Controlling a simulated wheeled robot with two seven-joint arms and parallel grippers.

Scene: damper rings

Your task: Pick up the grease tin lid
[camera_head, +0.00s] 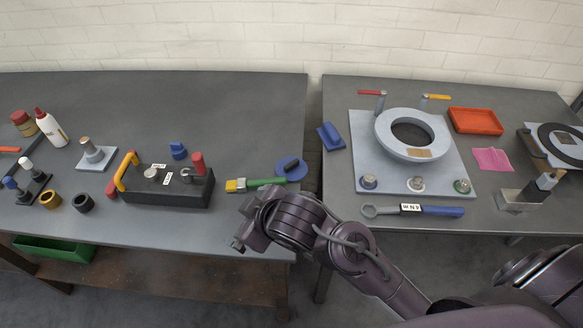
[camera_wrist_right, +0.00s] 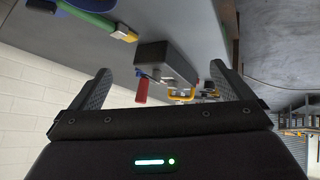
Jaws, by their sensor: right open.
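I cannot tell for sure which thing is the grease tin lid. A flat round blue disc (camera_head: 289,168) lies at the right edge of the left table, with a dark piece across it. A round tin (camera_head: 25,125) with a reddish-brown top (camera_head: 19,117) stands at the far left. My right gripper (camera_head: 243,240) is over the front right part of the left table, near the blue disc and the brush. In the right wrist view its two fingers (camera_wrist_right: 158,80) are wide apart with nothing between them. My left gripper is not in view.
A green-handled brush (camera_head: 262,184) lies beside the disc. A black box (camera_head: 168,188) with yellow and red handles stands left of my gripper. The right table holds a grey plate with a ring (camera_head: 382,135), a wrench (camera_head: 412,210) and a red tray (camera_head: 475,121). A gap separates the tables.

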